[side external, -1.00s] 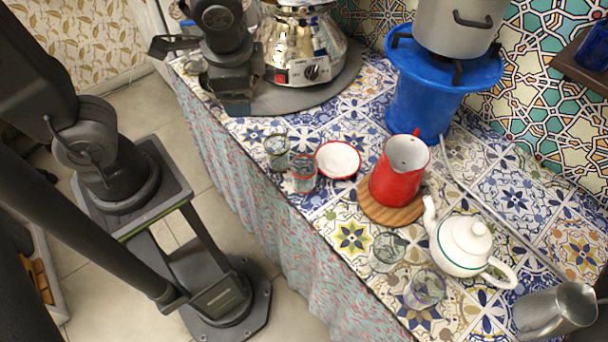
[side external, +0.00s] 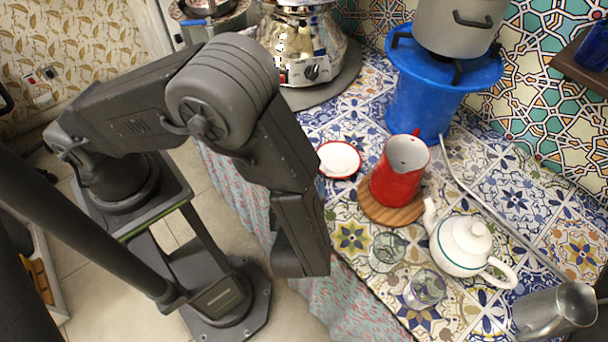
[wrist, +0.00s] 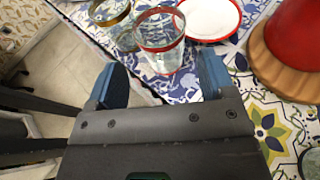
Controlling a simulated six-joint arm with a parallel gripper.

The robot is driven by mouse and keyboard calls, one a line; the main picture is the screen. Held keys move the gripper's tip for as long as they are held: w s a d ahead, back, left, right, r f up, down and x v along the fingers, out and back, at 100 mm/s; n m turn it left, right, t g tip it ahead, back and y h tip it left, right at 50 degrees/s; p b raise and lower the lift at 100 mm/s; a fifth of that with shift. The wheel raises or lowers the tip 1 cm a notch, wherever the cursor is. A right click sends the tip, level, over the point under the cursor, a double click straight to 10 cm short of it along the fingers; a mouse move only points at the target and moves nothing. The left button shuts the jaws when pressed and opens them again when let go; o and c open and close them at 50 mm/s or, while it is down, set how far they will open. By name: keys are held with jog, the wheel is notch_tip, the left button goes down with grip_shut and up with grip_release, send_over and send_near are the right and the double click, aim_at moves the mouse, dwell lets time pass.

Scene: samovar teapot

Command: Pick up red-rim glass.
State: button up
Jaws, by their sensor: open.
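The red-rim glass (wrist: 160,42) is a clear tumbler with a red rim, standing upright on the tiled table near its edge in the wrist view. My gripper (wrist: 158,82) is open, with its two blue-tipped fingers apart. The glass is just ahead of the fingertips, roughly centred between them, and nothing is held. In the side view my arm hides the glass and the gripper's fingers.
A gold-rim glass (wrist: 112,14) stands close to the left of the red-rim glass. A red-rimmed white saucer (side external: 339,160) is close to its right. A red pot (side external: 399,172) on a wooden board (side external: 376,212) stands beyond, near a white teapot (side external: 464,243).

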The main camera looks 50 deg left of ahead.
jog(key=x, duration=0.7)
jog(key=shift+w+a+f, duration=0.15)
jog(key=shift+f, duration=0.05)
jog(key=c, duration=0.7)
jog(key=shift+r, duration=0.1)
